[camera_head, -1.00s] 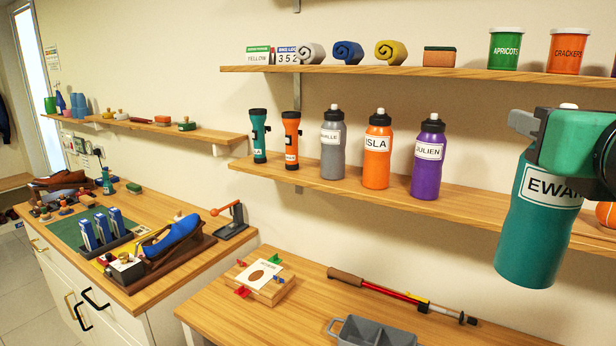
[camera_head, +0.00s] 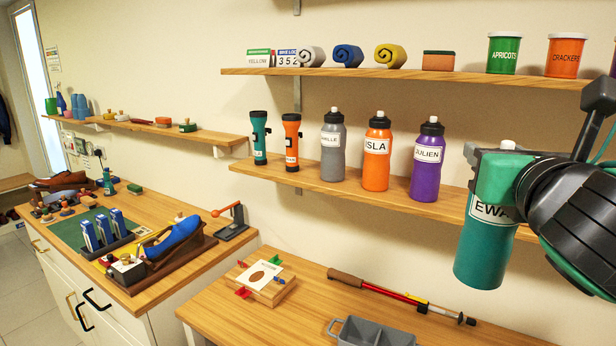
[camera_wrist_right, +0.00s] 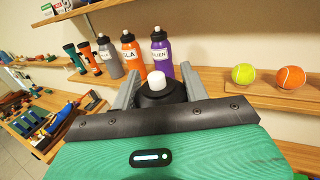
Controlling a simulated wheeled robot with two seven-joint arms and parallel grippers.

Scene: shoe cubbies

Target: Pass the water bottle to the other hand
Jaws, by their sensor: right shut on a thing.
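The teal water bottle (camera_head: 484,250), with a white label reading "EWA…", hangs upright in front of the lower wall shelf at the right of the head view. My right gripper (camera_head: 490,168) is shut on it near its top and hides part of the label and cap. In the right wrist view, the bottle's black cap with its white spout (camera_wrist_right: 157,82) stands between the two grey fingers of my right gripper (camera_wrist_right: 160,92). The bottle's body is hidden there. My left gripper is in neither view.
Grey, orange (camera_head: 376,150) and purple (camera_head: 427,160) bottles and two flashlights stand on the lower wall shelf (camera_head: 340,188). Two balls (camera_wrist_right: 266,76) sit on the shelf further right. The workbench below holds a grey tray (camera_head: 372,332), a pole (camera_head: 400,296) and a wooden block.

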